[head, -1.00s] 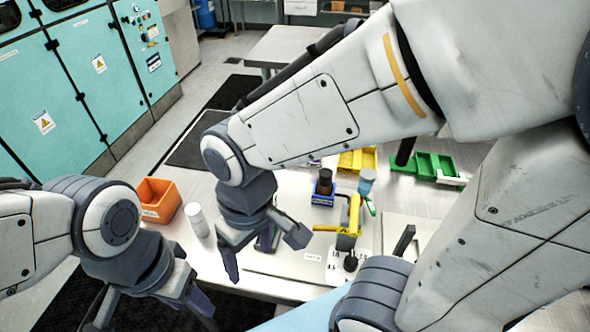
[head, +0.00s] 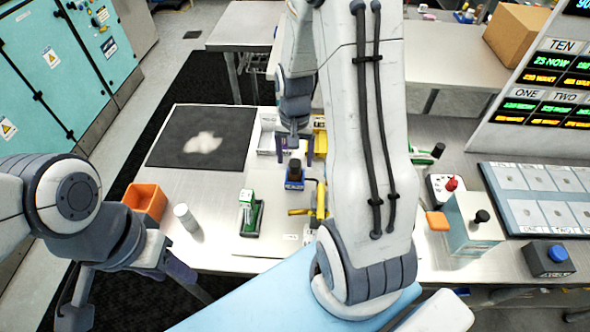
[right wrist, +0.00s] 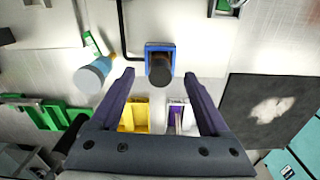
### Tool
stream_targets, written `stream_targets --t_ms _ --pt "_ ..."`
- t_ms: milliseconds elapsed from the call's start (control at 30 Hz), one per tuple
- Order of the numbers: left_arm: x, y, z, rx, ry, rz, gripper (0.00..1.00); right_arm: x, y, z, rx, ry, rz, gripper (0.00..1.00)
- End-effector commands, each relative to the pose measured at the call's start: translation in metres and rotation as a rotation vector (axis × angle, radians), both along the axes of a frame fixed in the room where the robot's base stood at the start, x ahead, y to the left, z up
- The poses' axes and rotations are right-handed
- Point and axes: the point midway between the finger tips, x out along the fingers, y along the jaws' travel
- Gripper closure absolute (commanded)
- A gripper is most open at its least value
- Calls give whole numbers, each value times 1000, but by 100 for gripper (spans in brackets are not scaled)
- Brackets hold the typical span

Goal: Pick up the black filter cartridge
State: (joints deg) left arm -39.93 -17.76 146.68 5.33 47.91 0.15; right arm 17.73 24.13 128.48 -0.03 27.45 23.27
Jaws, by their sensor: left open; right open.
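The black filter cartridge (head: 295,168) stands upright in a small blue holder (head: 294,183) on the table in the head view. In the right wrist view the cartridge (right wrist: 160,72) shows with the blue holder (right wrist: 152,47), centred between the fingertips. My right gripper (head: 294,150) is open and empty, just behind the cartridge in the head view; the cartridge is not gripped. My left gripper (head: 135,295) is open and empty at the table's front left, far from the cartridge.
An orange bin (head: 146,201) and a white cylinder (head: 187,217) stand at left. A green-based device (head: 250,213) is left of the holder. Yellow trays (right wrist: 133,114) and a blue-topped bottle (right wrist: 93,74) are close to the right gripper. A dark mat (head: 203,137) lies behind.

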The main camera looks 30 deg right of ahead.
Motion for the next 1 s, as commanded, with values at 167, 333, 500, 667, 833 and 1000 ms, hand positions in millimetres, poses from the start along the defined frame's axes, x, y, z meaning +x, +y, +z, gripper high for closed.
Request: stream_targets --t_ms 167,333,500,667,833,1000 --pt "0 0 4 0 0 0 50 1 0 -10 1 2 1 21" --pt "0 0 14 0 0 0 50 5 -4 -28 1 4 1 21" --pt "0 0 19 0 0 0 50 6 -5 -50 2 4 2 21" --pt "0 0 20 0 0 -1 50 7 -5 -58 0 0 2 21" --pt "0 0 19 0 0 -1 50 7 -5 -58 0 -1 2 21" --pt "0 0 19 0 0 -1 50 7 -5 -58 0 -1 2 78"
